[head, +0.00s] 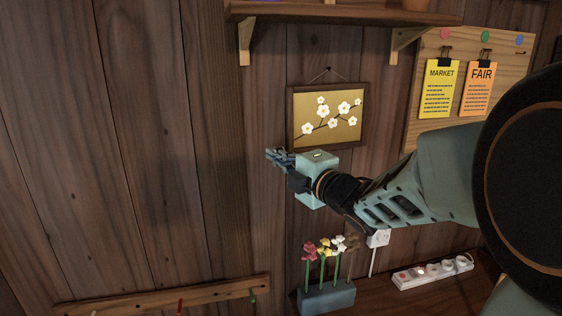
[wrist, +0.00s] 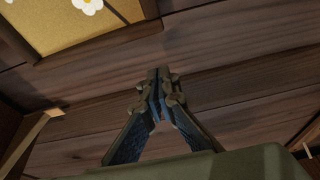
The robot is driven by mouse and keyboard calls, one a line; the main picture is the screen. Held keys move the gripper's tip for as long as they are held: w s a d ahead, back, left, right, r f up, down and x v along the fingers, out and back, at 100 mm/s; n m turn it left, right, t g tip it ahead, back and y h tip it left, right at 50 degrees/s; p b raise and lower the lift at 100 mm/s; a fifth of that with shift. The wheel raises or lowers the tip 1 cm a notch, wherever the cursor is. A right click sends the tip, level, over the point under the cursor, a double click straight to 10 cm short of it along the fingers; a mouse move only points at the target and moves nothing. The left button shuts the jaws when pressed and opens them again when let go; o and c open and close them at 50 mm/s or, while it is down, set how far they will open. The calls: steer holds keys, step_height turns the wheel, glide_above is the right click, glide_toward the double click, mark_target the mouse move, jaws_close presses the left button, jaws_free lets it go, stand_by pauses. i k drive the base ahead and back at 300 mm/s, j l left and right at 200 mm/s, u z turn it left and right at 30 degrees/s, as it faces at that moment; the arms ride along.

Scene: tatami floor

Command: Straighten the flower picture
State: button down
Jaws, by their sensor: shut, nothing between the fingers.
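The flower picture (head: 345,123) hangs by a string from a nail on the wood wall. It shows white blossoms on gold in a dark frame. In the head view its right side looks slightly higher than its left. My gripper (head: 269,154) is shut and empty, pointing left, with its fingertips just left of and below the picture's lower left corner. My wrist hides little or none of the frame. In the wrist view the picture (wrist: 60,25) fills the upper left, and the shut fingertips (wrist: 159,74) appear apart from it, over bare wall.
A shelf (head: 340,12) on wooden brackets is above the picture. A pinboard (head: 411,120) with two notes hangs to the right. Below are a planter of flowers (head: 326,298), a power strip (head: 432,272) and a peg rail (head: 160,297). The wall to the left is clear.

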mark_target(330, 117)
steer(key=k+l, duration=0.2)
steer(key=l, duration=0.4)
steer(key=i+l+u, duration=0.1)
steer(key=l, duration=0.3)
steer(key=i+l, duration=0.2)
steer(key=l, duration=0.25)
steer(key=i+l+u, duration=0.15)
steer(key=l, duration=0.25)
steer(key=l+u, duration=0.1)
steer(key=l, duration=0.35)
steer(key=i+l, duration=0.15)
steer(key=l, duration=0.3)
steer(key=j+u, duration=0.05)
